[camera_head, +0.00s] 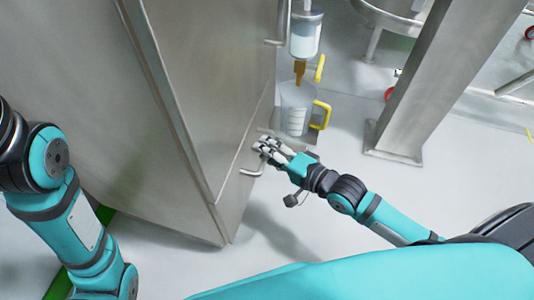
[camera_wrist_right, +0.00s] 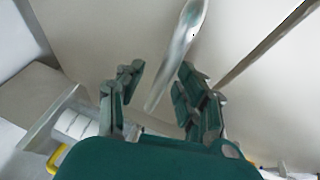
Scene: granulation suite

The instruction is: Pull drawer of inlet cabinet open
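The inlet cabinet (camera_head: 190,60) is a tall brushed-steel box filling the left and centre of the head view. Its drawer (camera_head: 238,190) is the low front panel, which looks flush with the cabinet face. A short metal bar handle (camera_head: 254,171) sticks out from the drawer; it also shows large in the right wrist view (camera_wrist_right: 178,52). My right gripper (camera_head: 264,148) is at the drawer front beside the handle. In the wrist view its fingers (camera_wrist_right: 160,95) are apart, with the handle's near end between or just beyond them; contact is unclear. My left gripper is out of view.
A clear jug with a yellow handle (camera_head: 296,108) stands beside the cabinet under a dispensing nozzle (camera_head: 300,70). A steel post (camera_head: 430,80) stands to the right. An upper handle (camera_head: 282,25) is on the cabinet. The floor in front of the drawer is clear apart from my arm.

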